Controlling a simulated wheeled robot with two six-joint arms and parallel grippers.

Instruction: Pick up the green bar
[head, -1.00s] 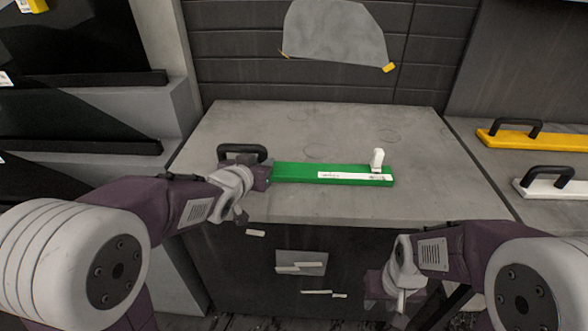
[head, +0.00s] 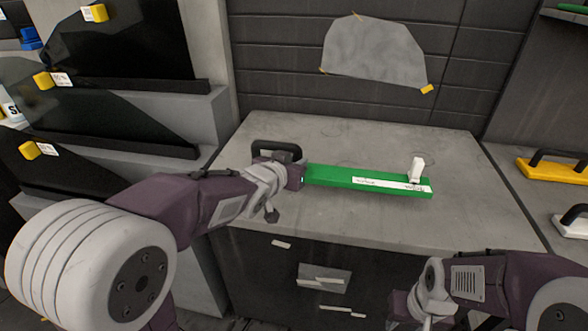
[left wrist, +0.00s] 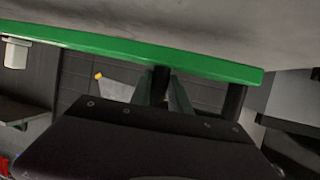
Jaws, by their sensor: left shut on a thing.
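The green bar (head: 335,175) extends over the grey counter, with white labels along its side, a white upright piece at its right end and a black handle (head: 275,148) at its left end. My left gripper (head: 292,174) is at that handle end, shut on the bar's handle. In the left wrist view the green bar (left wrist: 130,48) crosses the top, and the dark handle posts (left wrist: 235,100) show near the fingers. I cannot tell whether the bar touches the counter. My right gripper (head: 408,304) is low in front of the counter; its fingers are unclear.
The grey counter (head: 360,137) has free room behind the bar. A grey sheet (head: 375,55) with yellow corner pieces is on the dark wall behind. A yellow bar (head: 545,170) and a white handled tool (head: 575,225) lie at the right. Dark panels stand on grey steps at the left.

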